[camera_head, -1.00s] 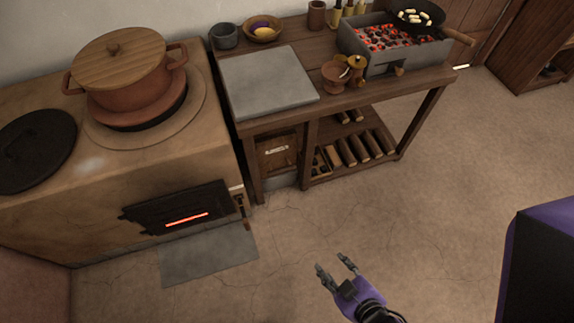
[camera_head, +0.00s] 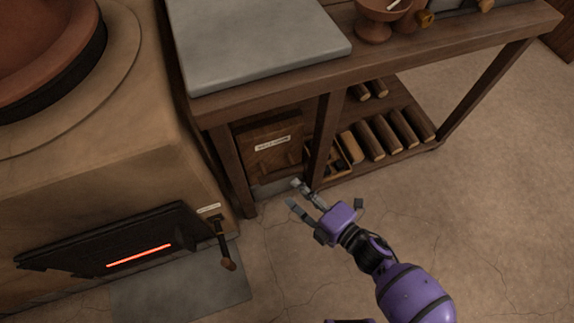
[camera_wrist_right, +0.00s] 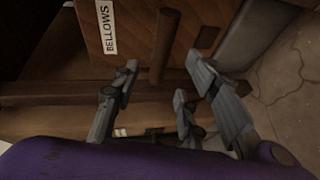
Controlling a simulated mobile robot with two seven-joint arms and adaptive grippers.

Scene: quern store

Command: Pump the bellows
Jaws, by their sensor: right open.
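The bellows (camera_head: 268,158) is a brown wooden box with a pale label, low under the worktable, left of the front leg. In the right wrist view the label reads BELLOWS, and the bellows (camera_wrist_right: 135,35) has a round wooden bar handle (camera_wrist_right: 165,45) on its face. My right gripper (camera_head: 298,194) is open and empty, low in front of the bellows and just right of it. In the right wrist view the handle appears between the spread fingers; I cannot tell whether they touch it. My left gripper is not in view.
The worktable leg (camera_head: 322,140) stands close to my right gripper. Several logs (camera_head: 385,138) lie on the lower shelf to the right. The stove (camera_head: 125,190), with its glowing slot and a protruding handle (camera_head: 226,250), stands at left. The floor (camera_head: 480,220) at right is clear.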

